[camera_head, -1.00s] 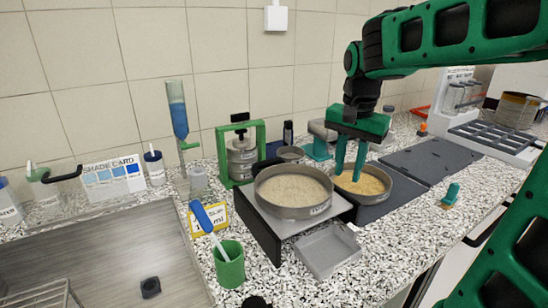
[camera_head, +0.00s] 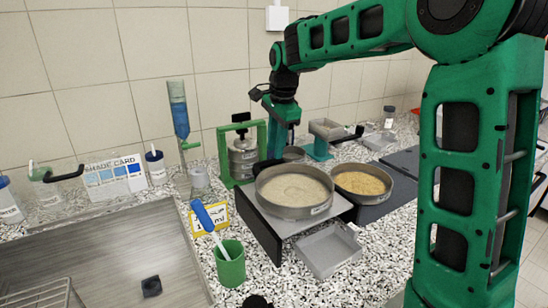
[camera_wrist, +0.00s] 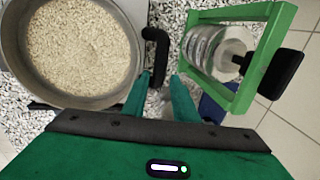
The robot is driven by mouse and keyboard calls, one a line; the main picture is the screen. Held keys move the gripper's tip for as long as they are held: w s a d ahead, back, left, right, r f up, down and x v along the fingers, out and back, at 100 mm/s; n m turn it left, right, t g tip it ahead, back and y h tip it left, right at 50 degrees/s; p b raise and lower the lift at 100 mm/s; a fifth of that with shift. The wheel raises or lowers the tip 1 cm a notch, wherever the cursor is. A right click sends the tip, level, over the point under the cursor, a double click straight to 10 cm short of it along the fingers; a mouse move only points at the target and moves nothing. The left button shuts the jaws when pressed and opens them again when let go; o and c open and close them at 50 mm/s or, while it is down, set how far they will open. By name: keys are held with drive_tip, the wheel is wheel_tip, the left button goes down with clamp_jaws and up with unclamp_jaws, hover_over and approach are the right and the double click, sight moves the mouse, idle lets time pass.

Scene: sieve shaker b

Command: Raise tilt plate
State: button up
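The light grey plate (camera_head: 284,226) sits on a dark stand and carries a round metal sieve (camera_head: 297,207) of pale grains. A black handle (camera_wrist: 155,48) stands beside the sieve in the wrist view; it shows partly behind the sieve's left side in the head view (camera_head: 263,167). My gripper (camera_head: 284,140) is behind the sieve, between it and the green-framed device. In the wrist view my gripper (camera_wrist: 165,82) has its two green fingers apart with nothing between them. The left finger is close to the handle's near end; contact cannot be told.
The green-framed device (camera_wrist: 242,62) with metal cylinders stands close to the right of my fingers in the wrist view. A second pan (camera_head: 362,193) of yellow grains is right of the sieve. A grey tray (camera_head: 328,251) and green cup (camera_head: 229,265) are in front.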

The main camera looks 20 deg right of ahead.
drive_tip(key=shift+x, duration=2)
clamp_jaws()
drive_tip(key=shift+r, duration=0.2)
